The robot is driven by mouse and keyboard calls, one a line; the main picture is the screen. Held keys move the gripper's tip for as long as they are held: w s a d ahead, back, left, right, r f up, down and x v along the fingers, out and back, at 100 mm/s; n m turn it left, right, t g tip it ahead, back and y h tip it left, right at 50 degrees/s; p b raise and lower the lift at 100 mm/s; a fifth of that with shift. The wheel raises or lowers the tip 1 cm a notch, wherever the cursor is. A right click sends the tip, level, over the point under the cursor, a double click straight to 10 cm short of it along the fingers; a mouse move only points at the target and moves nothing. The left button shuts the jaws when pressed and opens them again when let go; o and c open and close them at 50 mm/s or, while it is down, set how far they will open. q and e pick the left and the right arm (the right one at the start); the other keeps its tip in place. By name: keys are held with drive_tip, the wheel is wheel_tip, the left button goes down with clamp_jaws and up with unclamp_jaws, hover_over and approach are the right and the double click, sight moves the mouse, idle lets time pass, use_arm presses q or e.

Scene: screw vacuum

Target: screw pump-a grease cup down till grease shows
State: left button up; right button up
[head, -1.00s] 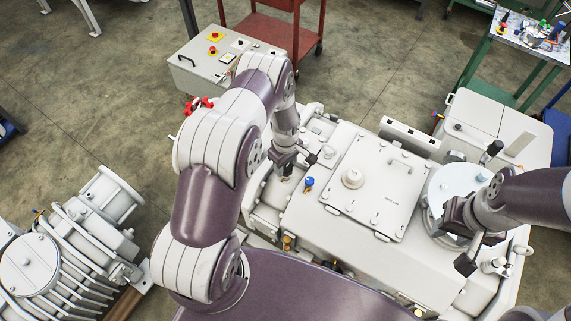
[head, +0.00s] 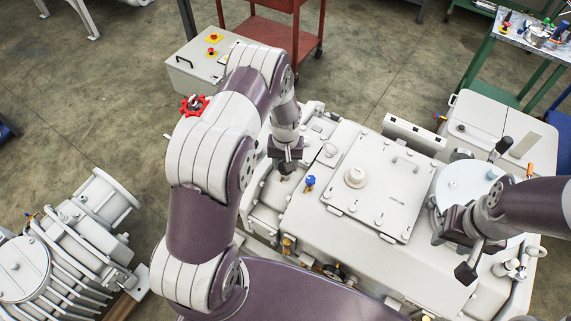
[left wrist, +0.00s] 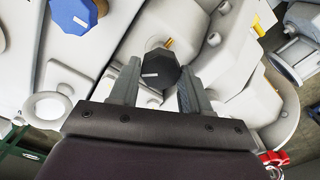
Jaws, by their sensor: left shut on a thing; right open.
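A dark faceted cap with a white line on top, seemingly the grease cup (left wrist: 160,68), sits between the two fingers of my left gripper (left wrist: 158,88) in the left wrist view. It stands on the white pump housing (head: 262,207). My left gripper (head: 285,174) is shut on this cap, pointing down at the left end of the machine in the head view. There the gripper mostly hides the cap. I cannot make out any grease. My right gripper (head: 452,256) is open and empty above the right end of the machine, near a round pale lid (head: 462,180).
A blue cap (head: 310,181) stands just right of my left gripper; it shows at upper left in the left wrist view (left wrist: 73,14). A square hatch (head: 380,190) tops the machine. A control box (head: 205,65) and red handwheel (head: 193,105) lie beyond my left arm.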

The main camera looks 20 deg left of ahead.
use_arm(q)
drive_tip(key=shift+w+m, duration=0.1)
drive_tip(key=shift+m, duration=0.7)
drive_tip(key=shift+r+b, duration=0.1)
drive_tip(key=shift+b, duration=0.2)
drive_tip(key=o, duration=1.1)
drive_tip(key=shift+c, duration=0.2)
drive_tip(key=shift+r, duration=0.1)
wheel_tip(320, 180, up, 12)
drive_tip(key=b, duration=0.3)
drive_tip(key=shift+r, duration=0.25)
